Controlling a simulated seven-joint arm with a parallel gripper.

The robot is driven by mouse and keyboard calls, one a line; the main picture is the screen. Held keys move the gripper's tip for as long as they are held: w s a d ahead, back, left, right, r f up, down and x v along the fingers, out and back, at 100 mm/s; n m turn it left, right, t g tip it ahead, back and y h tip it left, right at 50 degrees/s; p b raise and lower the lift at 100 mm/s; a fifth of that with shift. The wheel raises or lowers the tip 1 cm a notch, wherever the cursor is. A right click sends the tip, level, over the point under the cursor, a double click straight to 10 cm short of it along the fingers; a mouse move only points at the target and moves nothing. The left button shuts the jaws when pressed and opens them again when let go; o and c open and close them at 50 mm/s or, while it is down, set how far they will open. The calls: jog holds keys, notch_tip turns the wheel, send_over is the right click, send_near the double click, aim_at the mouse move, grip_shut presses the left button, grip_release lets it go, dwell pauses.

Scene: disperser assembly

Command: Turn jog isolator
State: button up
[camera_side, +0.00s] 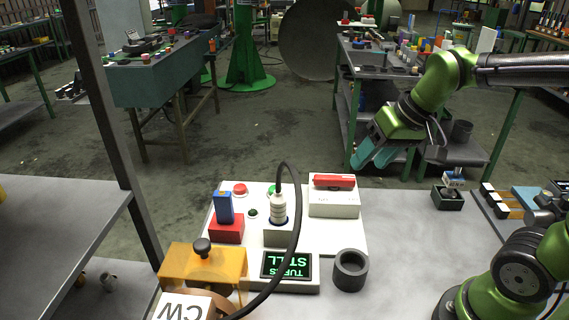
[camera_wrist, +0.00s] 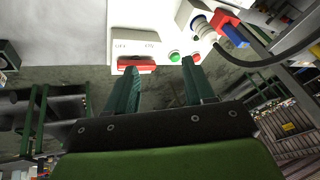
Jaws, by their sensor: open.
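The jog isolator appears to be the white box (camera_side: 334,204) with a long red handle (camera_side: 334,182) at the back right of the white panel. The handle lies lengthwise along the box. In the wrist view the red handle (camera_wrist: 137,63) shows beside faint lettering, seemingly OFF and ON, on the white box (camera_wrist: 135,43). My gripper (camera_side: 372,155) has teal fingers and is above and to the right of the box in the side view, apart from it. In the wrist view my gripper (camera_wrist: 160,68) is open and empty, its left fingertip appearing just below the handle.
The panel also bears a red button (camera_side: 240,188), a green button (camera_wrist: 174,56), a grey plug with a black cable (camera_side: 279,208), a blue-and-red switch (camera_side: 224,208) and a lit display (camera_side: 287,265).

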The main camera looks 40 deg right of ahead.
aim_at(335, 177)
jog(key=w+d+n+g+h, duration=0.1)
jog(key=w+d+n+g, duration=0.55)
jog(key=w+n, duration=0.75)
jog(key=shift+m+t, duration=0.6)
jog(key=shift+t, duration=0.15)
jog(key=f, duration=0.5)
jog(key=d+f, duration=0.1)
jog(key=f, duration=0.4)
jog(key=w+f, duration=0.1)
jog(key=f, duration=0.5)
jog(key=shift+d, duration=0.4)
grip_shut()
